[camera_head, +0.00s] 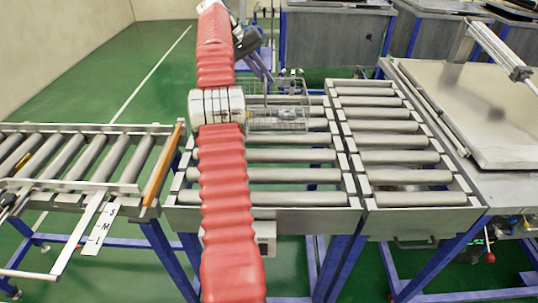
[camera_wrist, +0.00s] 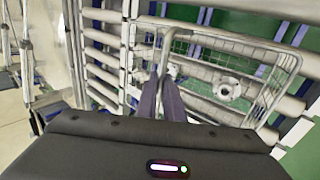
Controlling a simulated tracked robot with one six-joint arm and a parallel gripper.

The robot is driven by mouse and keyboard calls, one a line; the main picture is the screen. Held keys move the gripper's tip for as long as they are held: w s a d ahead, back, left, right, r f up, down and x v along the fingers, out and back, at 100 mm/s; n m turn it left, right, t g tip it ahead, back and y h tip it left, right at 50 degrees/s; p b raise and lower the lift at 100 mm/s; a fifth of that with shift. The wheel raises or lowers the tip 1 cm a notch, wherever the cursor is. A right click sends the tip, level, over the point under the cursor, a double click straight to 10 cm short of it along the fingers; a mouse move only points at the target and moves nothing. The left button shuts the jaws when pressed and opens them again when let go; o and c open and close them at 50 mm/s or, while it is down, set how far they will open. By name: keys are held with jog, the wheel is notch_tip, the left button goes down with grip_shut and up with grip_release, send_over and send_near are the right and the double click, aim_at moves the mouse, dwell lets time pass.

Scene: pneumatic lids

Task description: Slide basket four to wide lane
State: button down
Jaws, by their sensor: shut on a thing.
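A wire basket (camera_head: 300,100) sits on the rollers of the middle lane (camera_head: 280,174), toward its far end. In the wrist view the basket (camera_wrist: 283,55) stretches to the right of my fingers, with a round metal part (camera_wrist: 227,88) inside. My gripper (camera_head: 268,76) is at the basket's far left edge, and its two dark fingers (camera_wrist: 165,72) are shut on the wire rim. The contact is small in the head view. My red-sleeved arm hides the middle lane's left part. No number on the basket is readable.
A second roller lane (camera_head: 400,157) adjoins on the right, empty. A left roller conveyor (camera_head: 75,160) ends at an orange bar (camera_head: 163,165); a card with letters (camera_head: 102,226) hangs at its front. A grey table (camera_head: 480,110) stands right. The near middle rollers are clear.

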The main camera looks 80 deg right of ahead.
jog(key=c, duration=1.8)
grip_release()
jog(key=shift+f, duration=0.1)
